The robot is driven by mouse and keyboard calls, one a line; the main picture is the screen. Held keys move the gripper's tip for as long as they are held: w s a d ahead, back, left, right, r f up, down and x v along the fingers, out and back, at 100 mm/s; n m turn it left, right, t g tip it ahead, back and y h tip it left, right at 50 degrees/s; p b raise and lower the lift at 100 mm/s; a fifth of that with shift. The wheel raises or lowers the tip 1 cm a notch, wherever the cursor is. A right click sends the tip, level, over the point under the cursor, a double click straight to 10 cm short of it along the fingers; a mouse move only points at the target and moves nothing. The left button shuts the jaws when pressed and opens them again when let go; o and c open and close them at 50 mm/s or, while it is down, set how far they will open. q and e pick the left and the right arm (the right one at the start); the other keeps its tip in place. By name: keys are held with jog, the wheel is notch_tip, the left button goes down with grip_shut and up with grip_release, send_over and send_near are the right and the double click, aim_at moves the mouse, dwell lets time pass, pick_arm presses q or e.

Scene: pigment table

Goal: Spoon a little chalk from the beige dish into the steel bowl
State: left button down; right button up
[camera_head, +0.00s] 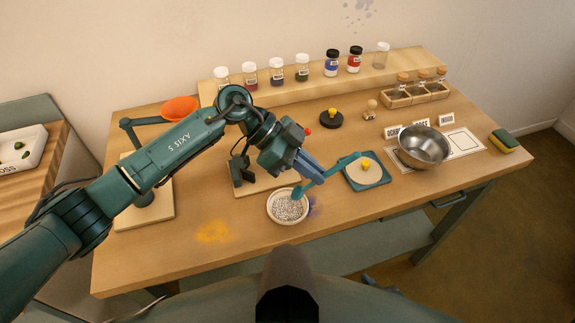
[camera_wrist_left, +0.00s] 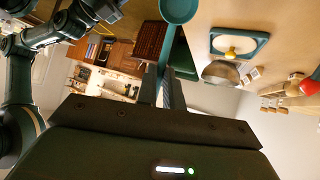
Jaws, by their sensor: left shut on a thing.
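My left gripper (camera_head: 318,172) is shut on a teal spoon (camera_head: 340,164), which also shows between the fingers in the left wrist view (camera_wrist_left: 179,9). One end of the spoon overlaps the far rim of the beige dish (camera_head: 273,217) in the head view. I cannot tell whether it touches the speckled grey-white chalk (camera_head: 287,208) or carries any. The steel bowl (camera_head: 424,148) stands at the right of the table and shows in the left wrist view (camera_wrist_left: 221,72). Only a dark part of what may be my right gripper shows at the bottom edge of the head view; its jaws are unclear.
A teal-framed tile (camera_head: 350,180) with a yellow-topped knob lies between dish and bowl. A dark round weight (camera_head: 331,120) and small cards (camera_head: 393,132) stand behind. Jars line the back shelf (camera_head: 325,83). A sponge (camera_head: 504,141) lies at right. The front left is clear except for yellow powder (camera_head: 213,232).

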aim_at(301, 189)
pick_arm(q)
jog(key=shift+w+a+f+g+h, duration=0.1)
jog(key=shift+a+f+g+h, duration=0.2)
jog(key=shift+a+f+h, duration=0.9)
jog(key=shift+d+f, duration=0.15)
jog(key=shift+f, duration=0.1)
jog(key=shift+f+b, duration=0.4)
jog(key=shift+f, duration=0.2)
jog(key=shift+f+p, duration=0.3)
jog(key=shift+f, duration=0.25)
dwell(1.0)
jog(key=shift+a, duration=0.5)
dwell(0.7)
jog(key=shift+w, duration=0.1)
jog(key=shift+a+f+y, duration=0.1)
jog(key=shift+y, duration=0.3)
